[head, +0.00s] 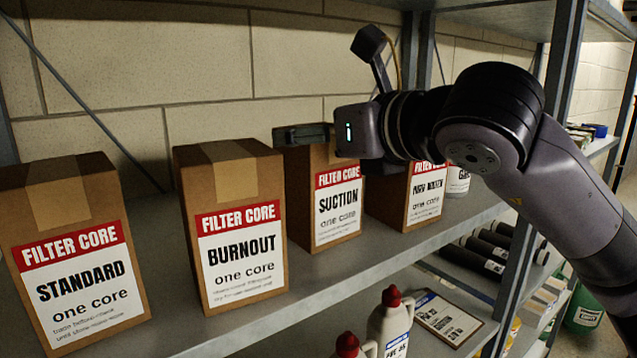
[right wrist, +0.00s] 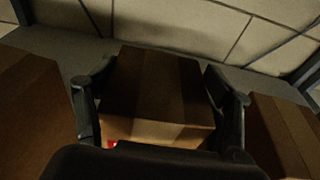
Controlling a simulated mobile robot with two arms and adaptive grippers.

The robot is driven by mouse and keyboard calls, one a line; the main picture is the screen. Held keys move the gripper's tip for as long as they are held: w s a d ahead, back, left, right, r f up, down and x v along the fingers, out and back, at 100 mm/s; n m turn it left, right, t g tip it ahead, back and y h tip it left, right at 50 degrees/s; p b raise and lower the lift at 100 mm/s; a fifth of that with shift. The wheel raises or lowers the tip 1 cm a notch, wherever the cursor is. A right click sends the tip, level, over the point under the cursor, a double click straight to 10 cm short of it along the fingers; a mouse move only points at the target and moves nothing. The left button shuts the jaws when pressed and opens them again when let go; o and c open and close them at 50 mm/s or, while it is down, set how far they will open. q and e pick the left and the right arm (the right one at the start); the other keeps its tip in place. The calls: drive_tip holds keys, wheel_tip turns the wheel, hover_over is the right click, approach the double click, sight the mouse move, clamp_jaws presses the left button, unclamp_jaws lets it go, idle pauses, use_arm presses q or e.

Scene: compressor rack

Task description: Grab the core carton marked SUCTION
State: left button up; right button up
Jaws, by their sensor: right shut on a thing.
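The SUCTION carton (head: 337,205) is a brown box with a red and white label, standing upright on the shelf in the head view. My right gripper (head: 303,134) is at its top, coming in from the right. In the right wrist view the carton (right wrist: 155,95) sits between the two fingers of the right gripper (right wrist: 160,100), which is shut on it. The carton's upper part is partly hidden by the gripper in the head view. My left gripper is in neither view.
The BURNOUT carton (head: 235,225) and STANDARD carton (head: 70,260) stand to the left. Another carton (head: 415,200) stands close on the right, partly behind my arm. A shelf post (head: 520,240) rises at the right. White bottles with red caps (head: 392,320) are on the shelf below.

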drive_tip(key=c, duration=1.1)
drive_tip(key=shift+w+r, duration=0.1)
drive_tip(key=shift+c, duration=0.2)
